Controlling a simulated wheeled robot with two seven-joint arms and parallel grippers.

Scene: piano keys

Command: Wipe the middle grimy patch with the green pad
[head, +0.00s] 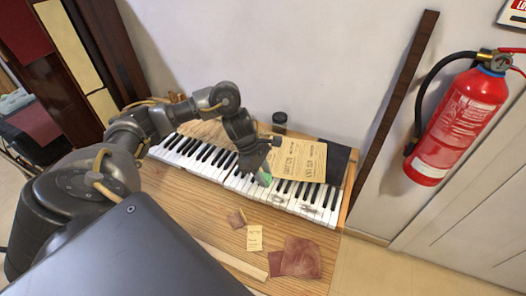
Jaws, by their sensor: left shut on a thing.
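A piano keyboard (190,158) with white and black keys runs across the wooden table. My left gripper (261,171) is shut on the green pad (264,179), just over the keys near the middle of the keyboard. Whether the pad touches the keys I cannot tell. A greyish smudge (280,203) shows on the white keys right of the pad, and another smudge (308,209) lies further right. The gripper and pad hide the keys beneath them, so any patch there cannot be seen. My right gripper is not in view.
Tan paper sheets (301,162) lie behind the keys, with a dark jar (279,122) beyond. A reddish-brown cloth (301,257), a small brown piece (237,218) and a cream card (254,238) lie in front. A red fire extinguisher (460,118) hangs at right.

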